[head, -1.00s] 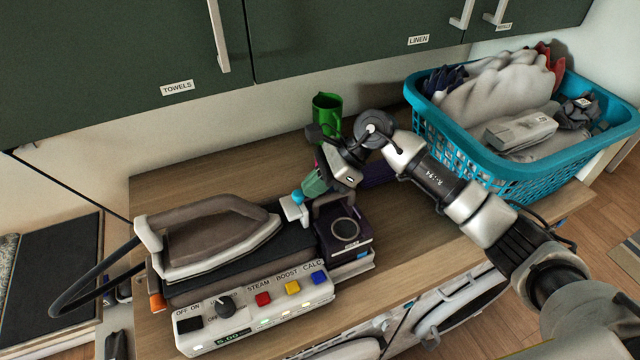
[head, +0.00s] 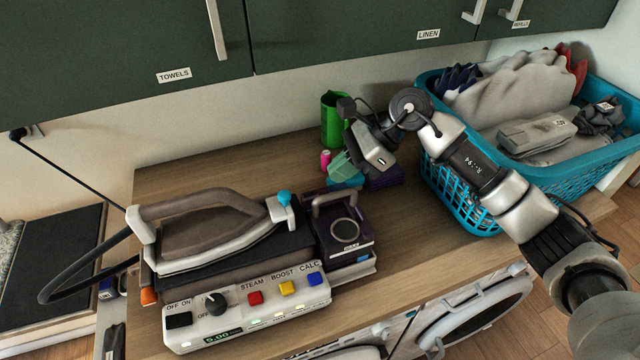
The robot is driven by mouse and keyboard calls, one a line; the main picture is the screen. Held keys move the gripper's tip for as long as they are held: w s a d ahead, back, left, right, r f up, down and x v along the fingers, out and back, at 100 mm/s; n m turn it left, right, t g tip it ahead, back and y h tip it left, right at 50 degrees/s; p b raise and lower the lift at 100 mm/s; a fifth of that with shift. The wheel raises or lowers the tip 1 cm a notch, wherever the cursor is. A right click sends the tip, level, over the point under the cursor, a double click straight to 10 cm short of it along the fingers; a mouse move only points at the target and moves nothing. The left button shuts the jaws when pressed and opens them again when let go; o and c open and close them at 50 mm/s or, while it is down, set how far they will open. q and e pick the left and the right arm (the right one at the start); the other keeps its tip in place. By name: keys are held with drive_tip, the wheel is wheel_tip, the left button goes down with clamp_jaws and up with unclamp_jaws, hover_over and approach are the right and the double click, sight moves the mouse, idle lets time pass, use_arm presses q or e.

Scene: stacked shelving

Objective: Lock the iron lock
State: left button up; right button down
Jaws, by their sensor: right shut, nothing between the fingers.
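The iron (head: 205,235) is brown-grey and white and lies on the dark rest of its steam station (head: 250,310). A white lock piece (head: 282,213) with a blue knob (head: 284,198) stands at the nose of the iron. It appears to touch the nose, but I cannot tell whether it is latched. My right gripper (head: 341,172) is shut and empty, behind and to the right of the knob, clear of the lock and the iron. My left gripper is not in view.
A dark tank with a handle (head: 343,235) sits at the station's right end. A green mug (head: 334,122), a small pink bottle (head: 325,160) and a purple folded item (head: 388,178) stand behind. A blue laundry basket (head: 455,178) is at right. Green cabinets (head: 350,45) hang above.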

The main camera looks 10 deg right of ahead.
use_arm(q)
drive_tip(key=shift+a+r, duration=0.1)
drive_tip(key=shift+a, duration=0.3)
use_arm(e)
drive_tip(key=v, duration=0.6)
drive_tip(key=shift+a+r, duration=0.25)
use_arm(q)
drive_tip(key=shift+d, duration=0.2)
use_arm(e)
drive_tip(key=shift+a, duration=0.2)
